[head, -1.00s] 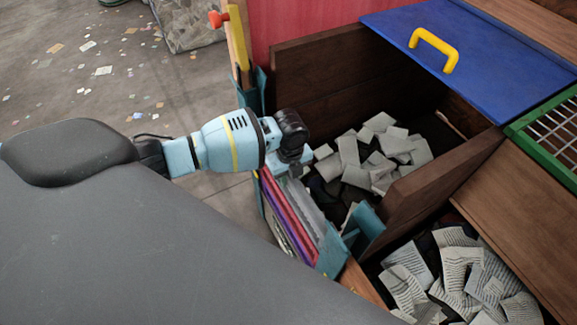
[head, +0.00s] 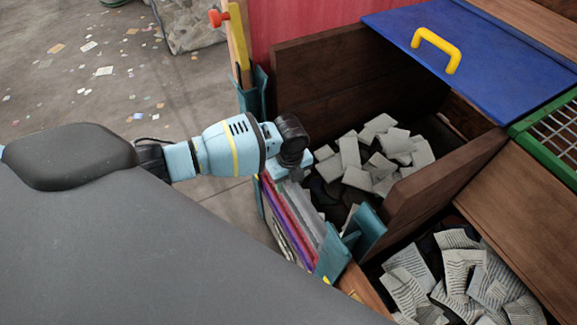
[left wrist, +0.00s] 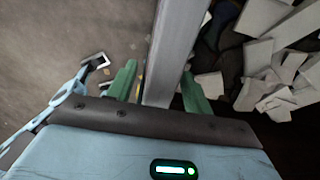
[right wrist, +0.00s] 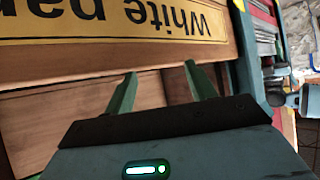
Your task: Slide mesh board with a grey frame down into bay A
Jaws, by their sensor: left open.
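A board with a grey frame (head: 309,212) stands on edge in the teal rack, on the side beside the wooden bin. Its grey frame bar (left wrist: 174,55) runs between my left fingers in the left wrist view. My left gripper (head: 291,180) is over the far part of this top edge, fingers apart on either side of the bar. The board's mesh and lower part are hidden. No bay letter shows, so I cannot tell which bay it is in. My right gripper (right wrist: 160,82) is open and empty before a wooden panel, outside the head view.
Red and purple boards (head: 285,222) stand beside the grey one. Teal rack posts (head: 335,257) rise at the near end. The wooden bin (head: 415,190) holds pale scraps. A yellow sign (right wrist: 110,22) faces my right gripper. A blue lid (head: 480,45) lies at the back right.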

